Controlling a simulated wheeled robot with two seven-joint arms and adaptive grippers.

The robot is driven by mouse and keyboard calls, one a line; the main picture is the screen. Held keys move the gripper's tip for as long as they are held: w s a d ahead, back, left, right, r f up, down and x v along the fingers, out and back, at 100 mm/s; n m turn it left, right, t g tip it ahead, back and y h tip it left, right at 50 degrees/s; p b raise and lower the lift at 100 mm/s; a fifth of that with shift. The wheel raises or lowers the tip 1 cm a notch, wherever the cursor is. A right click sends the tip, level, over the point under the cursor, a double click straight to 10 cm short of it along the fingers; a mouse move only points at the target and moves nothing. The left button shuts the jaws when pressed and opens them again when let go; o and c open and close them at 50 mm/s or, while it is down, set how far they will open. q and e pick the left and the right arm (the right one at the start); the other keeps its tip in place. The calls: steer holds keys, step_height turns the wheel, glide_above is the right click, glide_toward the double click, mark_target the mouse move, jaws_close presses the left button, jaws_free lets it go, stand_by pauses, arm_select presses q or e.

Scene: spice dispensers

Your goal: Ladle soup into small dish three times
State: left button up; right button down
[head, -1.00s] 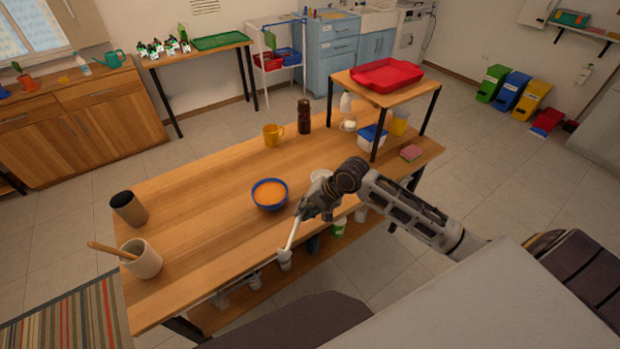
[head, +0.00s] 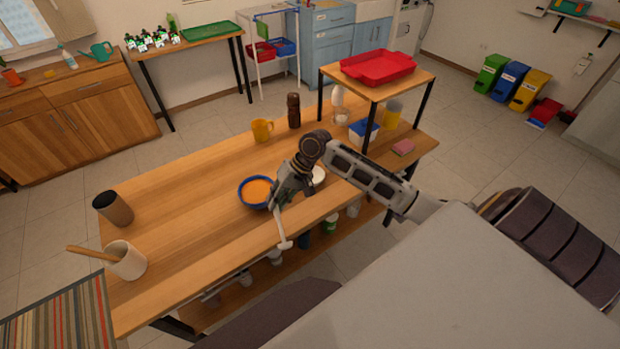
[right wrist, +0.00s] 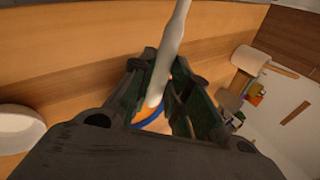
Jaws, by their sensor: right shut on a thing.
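A blue-rimmed bowl of orange soup (head: 255,192) stands on the wooden table. My right gripper (head: 278,202) is just right of it in the head view, partly overlapping its edge. It is shut on the pale ladle (head: 280,228), whose lower end appears over the table's front edge in the head view. In the right wrist view, the ladle (right wrist: 170,50) runs between the fingers (right wrist: 160,80), and part of the blue bowl (right wrist: 150,122) shows behind them. A white small dish (head: 318,175) is right of the gripper, partly hidden by it. My left gripper is out of view.
A yellow mug (head: 262,130) and a dark brown grinder (head: 294,111) stand behind the bowl. A raised shelf holding a red tray (head: 378,68) is at the right. A pale crock (head: 126,260) and a dark-topped cylinder (head: 113,208) are at the left. The table between is clear.

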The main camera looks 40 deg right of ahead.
steer(key=shift+a+r+n+g, duration=0.15)
steer(key=shift+n+g, duration=0.45)
steer(key=shift+n, duration=0.4)
steer(key=shift+s+n+g, duration=0.1)
steer(key=shift+n+g, duration=0.2)
steer(key=shift+n, duration=0.3)
stand_by(1.1)
stand_by(0.5)
steer(key=c, duration=2)
jaws_free()
jaws_close()
